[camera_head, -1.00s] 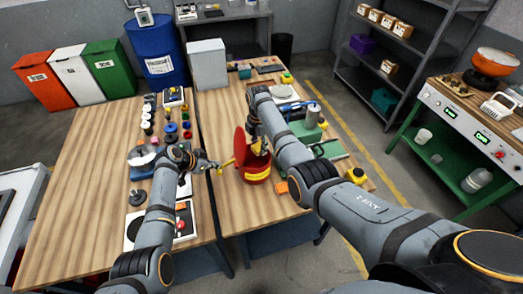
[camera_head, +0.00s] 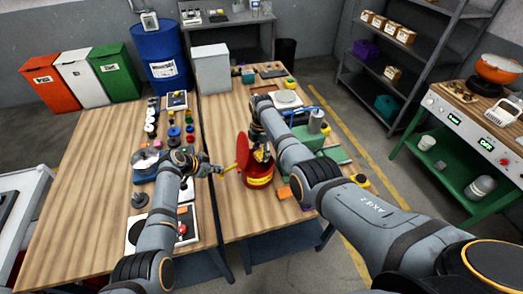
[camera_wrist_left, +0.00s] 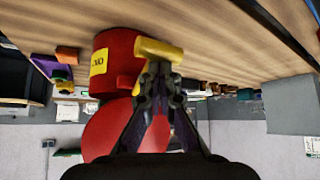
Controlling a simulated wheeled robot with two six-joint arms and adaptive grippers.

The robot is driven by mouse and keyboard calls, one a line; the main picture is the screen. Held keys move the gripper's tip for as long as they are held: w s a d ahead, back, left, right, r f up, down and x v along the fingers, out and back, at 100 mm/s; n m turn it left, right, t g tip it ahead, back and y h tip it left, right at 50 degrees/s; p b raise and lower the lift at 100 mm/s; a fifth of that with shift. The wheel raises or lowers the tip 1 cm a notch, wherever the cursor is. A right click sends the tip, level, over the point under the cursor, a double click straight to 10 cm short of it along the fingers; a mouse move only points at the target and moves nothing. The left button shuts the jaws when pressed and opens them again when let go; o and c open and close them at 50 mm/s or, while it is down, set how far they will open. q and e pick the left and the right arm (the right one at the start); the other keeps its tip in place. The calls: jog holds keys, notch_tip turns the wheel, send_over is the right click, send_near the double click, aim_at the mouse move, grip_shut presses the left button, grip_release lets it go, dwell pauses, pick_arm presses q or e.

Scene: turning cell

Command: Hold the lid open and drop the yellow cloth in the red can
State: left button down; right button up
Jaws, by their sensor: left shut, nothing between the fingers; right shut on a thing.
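The red can (camera_head: 259,179) stands on the right-hand table, with a yellow label. Its round red lid (camera_head: 242,149) is swung open and stands up at the can's left side. The can (camera_wrist_left: 118,55) and lid (camera_wrist_left: 125,132) also show in the left wrist view. My left gripper (camera_head: 220,171) is shut and empty beside the lid, its fingertips at the yellow bar (camera_wrist_left: 158,50) on the can's side. My right gripper (camera_head: 259,146) points down over the can's mouth, shut on the yellow cloth, which is mostly hidden by the gripper and can.
A green machine (camera_head: 308,135) and an orange block (camera_head: 284,193) are close to the can's right. Knobs and small parts stand on the left table (camera_head: 85,190). A grey box (camera_head: 211,70) is at the back. The right table's front edge is near the can.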

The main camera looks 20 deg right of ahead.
jog(key=o, duration=1.2)
jog(key=shift+o, duration=0.3)
jog(key=o, duration=0.4)
jog(key=shift+r, duration=0.15)
jog(key=shift+r, duration=1.4)
jog(key=shift+s, duration=0.1)
